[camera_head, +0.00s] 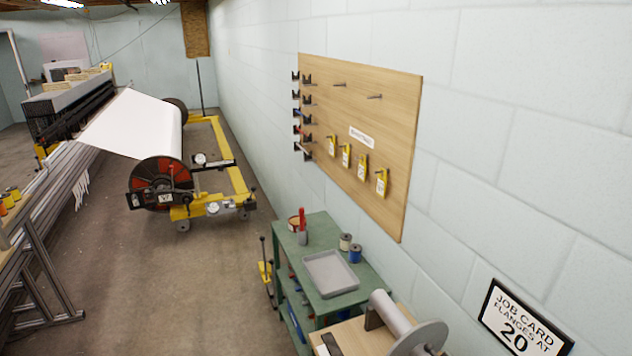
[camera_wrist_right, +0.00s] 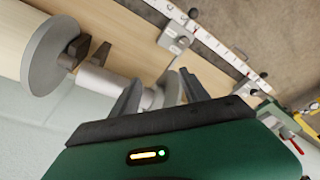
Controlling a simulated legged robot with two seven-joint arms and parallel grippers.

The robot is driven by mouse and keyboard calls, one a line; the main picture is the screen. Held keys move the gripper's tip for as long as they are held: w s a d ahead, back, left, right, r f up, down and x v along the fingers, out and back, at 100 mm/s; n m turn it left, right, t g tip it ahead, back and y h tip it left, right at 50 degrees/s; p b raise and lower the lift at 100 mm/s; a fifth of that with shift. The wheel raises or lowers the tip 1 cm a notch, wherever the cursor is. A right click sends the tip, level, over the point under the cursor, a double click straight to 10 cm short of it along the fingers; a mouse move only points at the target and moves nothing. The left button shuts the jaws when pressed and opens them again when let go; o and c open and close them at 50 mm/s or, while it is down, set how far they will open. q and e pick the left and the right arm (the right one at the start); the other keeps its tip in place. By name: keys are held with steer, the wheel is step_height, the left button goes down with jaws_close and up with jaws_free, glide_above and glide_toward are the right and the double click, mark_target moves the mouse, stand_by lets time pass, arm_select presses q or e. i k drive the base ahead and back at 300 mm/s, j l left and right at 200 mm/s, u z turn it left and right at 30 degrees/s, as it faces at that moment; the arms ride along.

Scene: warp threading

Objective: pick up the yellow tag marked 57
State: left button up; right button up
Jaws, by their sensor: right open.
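Several yellow tags hang in a descending row on pegs of a wooden board on the wall in the head view: a first tag (camera_head: 332,146), a second tag (camera_head: 346,155), a third tag (camera_head: 362,168) and a fourth tag (camera_head: 381,183). Their numbers are too small to read, so I cannot tell which is 57. My right gripper (camera_wrist_right: 160,84) shows in the right wrist view with its two fingers apart. No tag shows in that view. Neither gripper shows in the head view.
The wooden board (camera_head: 400,110) also has bare pegs and dark clips. Below it stands a green cart (camera_head: 313,232) with a grey tray (camera_head: 330,272) and spools. A flanged roller (camera_head: 418,338) lies nearer. A wheeled beam trolley (camera_head: 240,175) stands left.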

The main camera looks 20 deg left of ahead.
mark_target(381, 184)
steer(key=u, duration=0.35)
steer(key=i+j+z, duration=0.1)
steer(key=i+j, duration=0.15)
steer(key=i+j+z, duration=0.15)
steer(key=j, duration=0.35)
steer(key=i+j+z, duration=0.1)
steer(key=i+j, duration=0.2)
steer(key=j, duration=0.15)
steer(key=i+j+z, duration=0.1)
steer(key=j, duration=0.3)
steer(key=i+j+z, duration=0.1)
steer(key=i+j, duration=0.15)
steer(key=j, duration=0.25)
steer(key=i+j+z, duration=0.15)
steer(key=j, duration=0.3)
steer(key=i+j+z, duration=0.1)
steer(key=j, duration=0.35)
steer(key=i+j+z, duration=0.1)
steer(key=j, duration=0.4)
steer(key=i, duration=0.1)
